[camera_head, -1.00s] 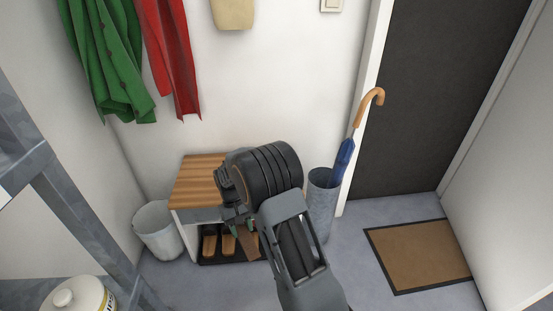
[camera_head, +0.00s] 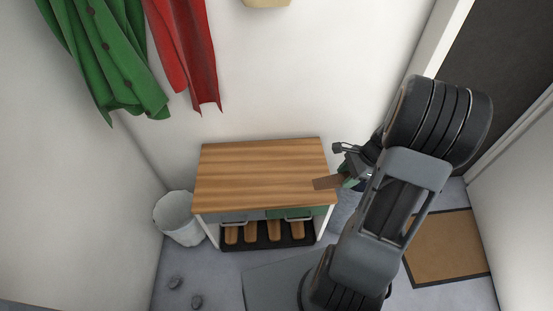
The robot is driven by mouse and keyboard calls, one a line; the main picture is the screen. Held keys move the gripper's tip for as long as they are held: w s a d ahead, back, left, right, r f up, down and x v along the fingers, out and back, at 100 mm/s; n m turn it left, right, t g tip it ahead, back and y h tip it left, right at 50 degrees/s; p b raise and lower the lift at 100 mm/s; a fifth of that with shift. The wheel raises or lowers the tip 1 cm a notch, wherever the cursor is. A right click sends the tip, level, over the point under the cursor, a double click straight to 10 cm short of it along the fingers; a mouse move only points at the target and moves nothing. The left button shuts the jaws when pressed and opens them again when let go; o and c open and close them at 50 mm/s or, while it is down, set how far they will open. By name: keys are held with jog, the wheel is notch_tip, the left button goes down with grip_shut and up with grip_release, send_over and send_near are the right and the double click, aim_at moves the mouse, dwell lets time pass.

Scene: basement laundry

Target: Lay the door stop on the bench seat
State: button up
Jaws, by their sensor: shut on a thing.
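The bench seat (camera_head: 262,172) is a striped wooden top on a white frame against the back wall, and its top is bare. My gripper (camera_head: 344,177) is at the right end of the bench. It is shut on the door stop (camera_head: 326,183), a flat brown wedge that points left. In the picture the door stop overlaps the right edge of the seat. I cannot tell whether it touches the wood or is held above it. My arm hides part of the floor to the right of the bench.
Under the seat are drawers (camera_head: 290,214) and a dark tray (camera_head: 268,245) with several brown shoes. A pale bin (camera_head: 179,219) stands left of the bench. Green (camera_head: 110,65) and red (camera_head: 187,55) coats hang above. A doormat (camera_head: 445,250) lies at the right.

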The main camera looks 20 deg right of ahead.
jog(key=w+a+f+b, duration=0.4)
jog(key=w+f, duration=0.1)
jog(key=w, duration=0.3)
jog(key=b, duration=0.2)
send_over(306, 179)
jog(key=d, duration=0.2)
jog(key=f, duration=0.2)
jog(key=s+f, duration=0.1)
jog(key=f, duration=0.2)
jog(key=f+b, duration=0.2)
jog(key=f, duration=0.1)
jog(key=shift+w+a, duration=0.25)
jog(key=shift+w, duration=0.15)
jog(key=shift+r, duration=0.15)
jog(key=o, duration=1.1)
jog(key=shift+f, duration=0.2)
jog(key=shift+r, duration=0.1)
